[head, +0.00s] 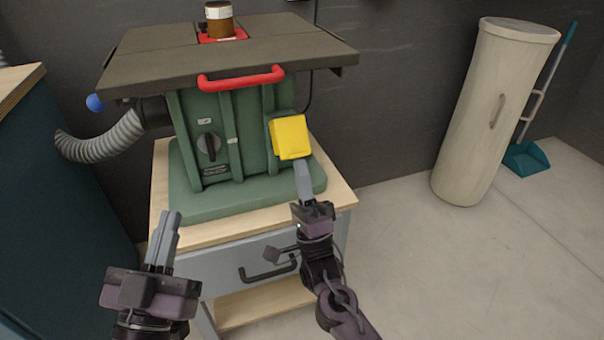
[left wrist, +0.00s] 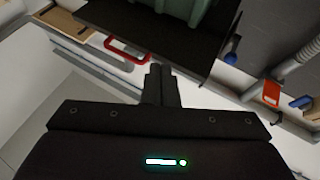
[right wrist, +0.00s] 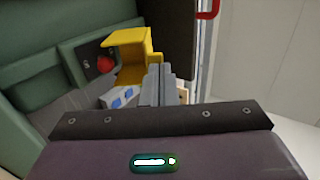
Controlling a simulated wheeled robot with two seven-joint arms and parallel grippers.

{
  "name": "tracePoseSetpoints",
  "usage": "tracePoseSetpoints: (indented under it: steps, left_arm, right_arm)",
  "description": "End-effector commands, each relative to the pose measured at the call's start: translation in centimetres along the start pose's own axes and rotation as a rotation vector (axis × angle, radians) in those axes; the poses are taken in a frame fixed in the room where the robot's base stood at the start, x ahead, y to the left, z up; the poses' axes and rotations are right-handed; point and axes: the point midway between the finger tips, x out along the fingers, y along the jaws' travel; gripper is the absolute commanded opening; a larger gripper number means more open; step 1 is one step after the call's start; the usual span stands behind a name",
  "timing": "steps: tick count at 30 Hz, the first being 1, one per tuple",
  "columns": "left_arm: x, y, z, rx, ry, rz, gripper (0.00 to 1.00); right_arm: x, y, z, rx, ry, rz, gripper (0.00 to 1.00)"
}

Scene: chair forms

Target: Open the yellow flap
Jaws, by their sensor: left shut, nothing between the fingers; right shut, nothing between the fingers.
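The yellow flap (head: 290,137) is on the front right of the green machine body (head: 225,130). In the right wrist view the yellow flap (right wrist: 128,45) stands away from its panel, and a red button (right wrist: 105,64) shows beside it. My right gripper (head: 302,166) is shut and empty, its fingertips at the flap's lower edge. In the right wrist view the fingertips (right wrist: 158,70) overlap the flap's edge; I cannot tell if they touch. My left gripper (head: 168,222), shut and empty, is low at the left, in front of the machine, away from the flap.
A dark tabletop (head: 150,42) with a red handle (head: 241,79) overhangs the machine. A grey drawer with a dark handle (head: 268,272) is below. A grey hose (head: 100,140) runs left. Floor is free at right, before a beige cylinder (head: 488,110).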

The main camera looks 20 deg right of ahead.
Motion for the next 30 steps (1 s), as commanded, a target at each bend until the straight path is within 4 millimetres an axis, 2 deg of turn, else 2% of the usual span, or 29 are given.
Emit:
tracePoseSetpoints:
  steps: [15,20,25,30]
  left_arm:
    - [0.4,0.0,-0.5,0.004,0.002,0.002,0.00]
    - [-0.5,0.2,2.8,-0.007,-0.148,0.001,0.00]
    - [-2.2,0.4,7.3,-0.018,-0.374,0.001,0.00]
    - [-3.5,0.6,9.5,-0.022,-0.483,0.002,0.00]
  right_arm:
    - [0.1,0.0,0.0,0.000,0.000,0.004,0.00]
    - [0.3,-0.2,0.0,0.001,0.000,0.014,0.00]
    - [0.5,-0.4,0.0,0.001,0.000,0.033,0.00]
    - [0.4,-0.4,0.0,0.001,0.000,0.041,0.00]
